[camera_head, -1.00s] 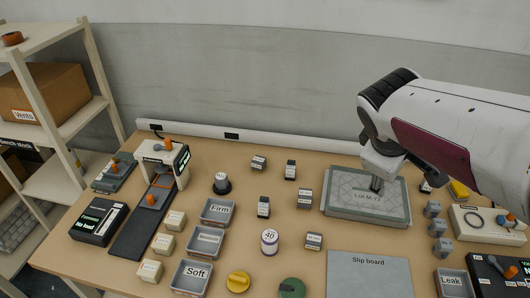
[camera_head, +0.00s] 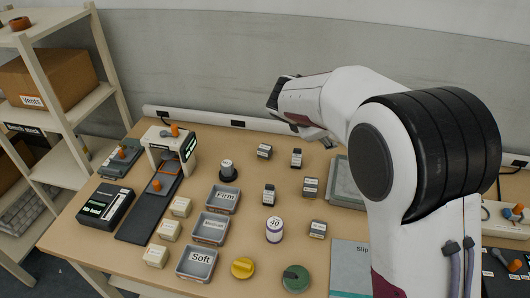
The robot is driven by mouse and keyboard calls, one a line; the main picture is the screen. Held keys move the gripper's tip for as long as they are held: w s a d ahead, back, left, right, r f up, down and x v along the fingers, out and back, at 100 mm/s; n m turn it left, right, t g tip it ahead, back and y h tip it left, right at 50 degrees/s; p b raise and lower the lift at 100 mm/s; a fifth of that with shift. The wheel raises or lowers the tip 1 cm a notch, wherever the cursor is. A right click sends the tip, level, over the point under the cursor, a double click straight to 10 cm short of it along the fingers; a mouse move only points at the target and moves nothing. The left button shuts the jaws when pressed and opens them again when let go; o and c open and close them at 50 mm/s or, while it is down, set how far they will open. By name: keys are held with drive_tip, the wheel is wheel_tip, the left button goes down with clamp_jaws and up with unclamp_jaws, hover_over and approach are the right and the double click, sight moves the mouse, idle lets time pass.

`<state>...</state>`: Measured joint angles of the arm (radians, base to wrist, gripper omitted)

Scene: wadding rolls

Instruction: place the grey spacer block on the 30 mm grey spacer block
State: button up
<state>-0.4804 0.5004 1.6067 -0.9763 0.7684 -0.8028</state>
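Several small dark-and-grey blocks with white labels stand on the table. One is at the back (camera_head: 264,151), one is upright right of it (camera_head: 296,158), and one is upright in the middle (camera_head: 269,194). Another sits right of that (camera_head: 311,187), and one is nearer the front (camera_head: 317,229). Their print is too small to read, so I cannot tell which is the 30 mm grey spacer block. My arm covers the right of the table.
Grey trays (camera_head: 202,262) stand left of the blocks, beside a white cylinder marked 40 (camera_head: 274,230). A yellow knob (camera_head: 243,267) and green disc (camera_head: 295,278) are in front. The slip board (camera_head: 347,265) and grey plate (camera_head: 341,185) are partly covered by my arm.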

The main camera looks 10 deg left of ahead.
drive_tip(key=w+a+f+n+t, duration=0.2)
drive_tip(key=w+a+f+n, duration=0.35)
drive_tip(key=a+f, duration=0.45)
drive_tip(key=n+t+y, duration=0.1)
drive_tip(key=n+y, duration=0.1)
drive_tip(key=n, duration=0.4)
approach(263, 150)
drive_tip(key=x, duration=0.4)
drive_tip(key=shift+f, duration=0.1)
drive_tip(key=shift+w, duration=0.15)
drive_tip(key=shift+x, duration=1.2)
drive_tip(key=shift+x, duration=2.6)
drive_tip(key=shift+d, duration=0.1)
drive_tip(key=shift+c, duration=0.3)
